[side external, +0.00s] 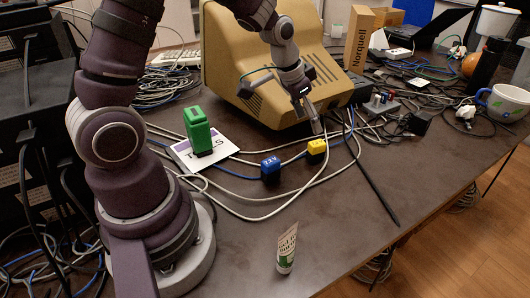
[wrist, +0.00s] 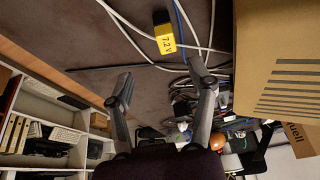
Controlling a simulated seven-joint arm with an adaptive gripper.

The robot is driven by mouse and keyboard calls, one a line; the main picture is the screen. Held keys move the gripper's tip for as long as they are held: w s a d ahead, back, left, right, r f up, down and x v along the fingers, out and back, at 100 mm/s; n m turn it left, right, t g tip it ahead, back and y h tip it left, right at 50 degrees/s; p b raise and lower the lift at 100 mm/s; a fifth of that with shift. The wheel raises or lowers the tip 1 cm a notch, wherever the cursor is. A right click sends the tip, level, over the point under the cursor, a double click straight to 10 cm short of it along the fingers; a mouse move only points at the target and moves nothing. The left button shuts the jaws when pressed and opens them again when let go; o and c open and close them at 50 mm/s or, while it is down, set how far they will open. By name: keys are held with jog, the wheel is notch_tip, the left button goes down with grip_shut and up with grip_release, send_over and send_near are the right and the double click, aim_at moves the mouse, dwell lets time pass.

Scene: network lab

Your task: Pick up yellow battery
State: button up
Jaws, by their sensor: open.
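The yellow battery (side external: 317,150) stands on the dark table in front of the beige monitor. It shows in the wrist view as a yellow block (wrist: 165,38) marked 7.2 V, beyond my fingertips and toward the top. My gripper (side external: 312,122) is just above and slightly behind the battery in the side view. In the wrist view its two fingers (wrist: 160,73) are spread apart with nothing between them.
A blue battery (side external: 271,170) stands left of the yellow one. Grey and blue cables run around both. The beige monitor (side external: 235,75) is close behind my gripper. A dark rod (side external: 372,180) lies to the right. A green block (side external: 198,130) and a tube (side external: 287,248) stand farther off.

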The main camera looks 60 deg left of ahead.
aim_at(317, 143)
jog(key=x, duration=1.1)
jog(key=shift+w+a+f, duration=0.25)
jog(key=shift+w+a, duration=0.1)
jog(key=shift+w, duration=0.05)
grip_shut()
